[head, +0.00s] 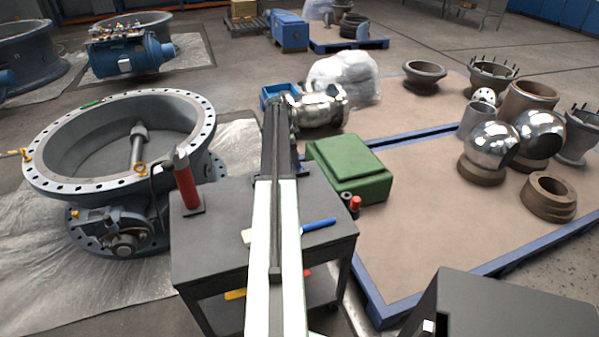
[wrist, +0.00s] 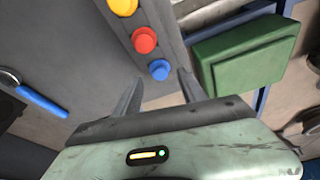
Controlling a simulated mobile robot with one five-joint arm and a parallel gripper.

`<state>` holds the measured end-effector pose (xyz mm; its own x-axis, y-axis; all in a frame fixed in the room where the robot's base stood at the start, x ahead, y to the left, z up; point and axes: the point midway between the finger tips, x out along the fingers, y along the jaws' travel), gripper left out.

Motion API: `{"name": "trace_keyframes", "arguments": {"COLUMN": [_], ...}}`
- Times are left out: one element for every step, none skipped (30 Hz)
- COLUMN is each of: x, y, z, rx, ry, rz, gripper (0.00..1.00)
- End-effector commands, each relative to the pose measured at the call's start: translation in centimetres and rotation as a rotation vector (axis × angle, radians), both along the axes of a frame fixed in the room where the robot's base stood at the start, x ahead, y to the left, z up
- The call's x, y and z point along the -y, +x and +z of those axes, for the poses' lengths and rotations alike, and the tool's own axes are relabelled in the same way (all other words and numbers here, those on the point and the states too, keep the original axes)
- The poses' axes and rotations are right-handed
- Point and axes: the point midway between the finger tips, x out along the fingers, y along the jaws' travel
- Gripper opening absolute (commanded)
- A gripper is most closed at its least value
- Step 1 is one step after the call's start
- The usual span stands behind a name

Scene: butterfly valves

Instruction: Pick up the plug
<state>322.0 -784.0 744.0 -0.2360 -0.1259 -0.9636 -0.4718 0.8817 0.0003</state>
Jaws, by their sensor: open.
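Three round coloured pieces, yellow (wrist: 122,6), red (wrist: 144,40) and blue (wrist: 159,70), stand in a row along a grey strip in the wrist view. I cannot tell which thing is the plug. My gripper (wrist: 160,84) is open, with its two fingers apart and nothing visible between them. The blue piece lies just beyond the gap between the fingertips; I cannot tell the distance. In the head view my arm hides the coloured row, and I cannot make out my fingers there.
A grey cart (head: 330,245) holds a red cylinder (head: 186,186) on a plate and a blue-handled tool (head: 318,224). The tool's handle also shows in the wrist view (wrist: 42,101). A green box (head: 350,168) stands right of my arm. A large flanged valve ring (head: 60,180) stands left.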

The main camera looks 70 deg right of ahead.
Motion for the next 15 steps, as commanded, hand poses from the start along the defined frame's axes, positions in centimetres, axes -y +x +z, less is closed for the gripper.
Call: {"name": "trace_keyframes", "arguments": {"x": [0.2, 0.3, 0.3, 0.4, 0.4, 0.4, 0.4, 0.4, 0.4, 0.4, 0.4, 0.4, 0.4, 0.4, 0.4], "y": [-0.3, -0.4, -0.6, -0.6, -0.7, -0.7, -0.7, -0.7, -0.7, -0.7, -0.7, -0.7, -0.7, -0.7, -0.7], "z": [-1.9, -2.4, -2.9, -3.1, -3.2, -3.2, -3.1, -2.9, -2.8, -2.8, -2.8, -2.8, -2.8, -2.8, -2.8], "rx": [0.000, 0.000, 0.000, 0.000, 0.000, 0.000, 0.000, 0.000, 0.000, 0.000, 0.000, 0.000, 0.000, 0.000, 0.000], "ry": [0.000, 0.000, 0.000, 0.000, 0.000, 0.000, 0.000, 0.000, 0.000, 0.000, 0.000, 0.000, 0.000, 0.000, 0.000], "rz": [-0.001, -0.001, -0.001, -0.001, -0.001, -0.001, -0.001, 0.000, 0.000, 0.000, 0.000, 0.000, 0.000, 0.000, 0.000], "gripper": [0.49, 0.49, 0.49, 0.49, 0.49, 0.49, 0.49, 0.49, 0.49, 0.49, 0.49, 0.44, 0.35, 0.27, 0.16]}}
